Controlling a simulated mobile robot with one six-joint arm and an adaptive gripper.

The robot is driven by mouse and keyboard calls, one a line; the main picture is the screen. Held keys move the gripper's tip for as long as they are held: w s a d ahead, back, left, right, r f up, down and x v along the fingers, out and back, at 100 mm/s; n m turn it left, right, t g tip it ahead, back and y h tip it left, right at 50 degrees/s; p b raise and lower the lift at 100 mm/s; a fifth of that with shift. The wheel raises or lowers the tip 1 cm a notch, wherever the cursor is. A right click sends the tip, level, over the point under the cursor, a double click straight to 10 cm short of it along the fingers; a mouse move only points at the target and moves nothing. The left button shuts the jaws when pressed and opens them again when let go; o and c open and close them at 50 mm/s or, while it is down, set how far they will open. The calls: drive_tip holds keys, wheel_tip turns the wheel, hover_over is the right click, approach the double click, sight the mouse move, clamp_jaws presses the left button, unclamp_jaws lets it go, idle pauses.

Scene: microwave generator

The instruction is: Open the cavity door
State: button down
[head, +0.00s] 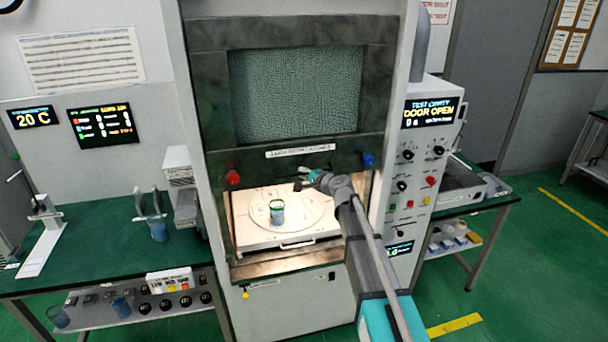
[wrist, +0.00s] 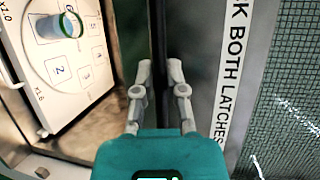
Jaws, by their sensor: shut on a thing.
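The cavity door (head: 215,95) is a dark frame with a mesh window, raised on the front of the cabinet. A lit cavity shows below it. The display (head: 431,111) reads "TEST CAVITY DOOR OPEN". A white label strip (head: 300,150) runs along the door's lower part; it also shows in the wrist view (wrist: 228,75). My gripper (head: 303,181) is at the door's lower edge, in front of the cavity. In the wrist view my gripper (wrist: 160,68) is shut on a dark bar, the door handle (wrist: 159,30); its fingers partly hide the grip.
In the cavity a white tray (head: 265,238) with numbered spots holds a blue beaker (head: 277,213). A red knob (head: 233,177) and a blue knob (head: 368,159) flank the door's lower part. Green benches (head: 95,245) stand at both sides. My arm crosses the cavity's right side.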

sight(296, 158)
drive_tip(key=shift+r+p, duration=2.05)
drive_tip(key=shift+r, duration=0.55)
drive_tip(key=c, duration=0.7)
unclamp_jaws()
drive_tip(key=shift+f, duration=0.15)
wheel_tip(296, 158, down, 31)
drive_tip(key=b, duration=3.1)
drive_tip(key=shift+p+v, duration=1.4)
drive_tip(key=shift+v, duration=6.55)
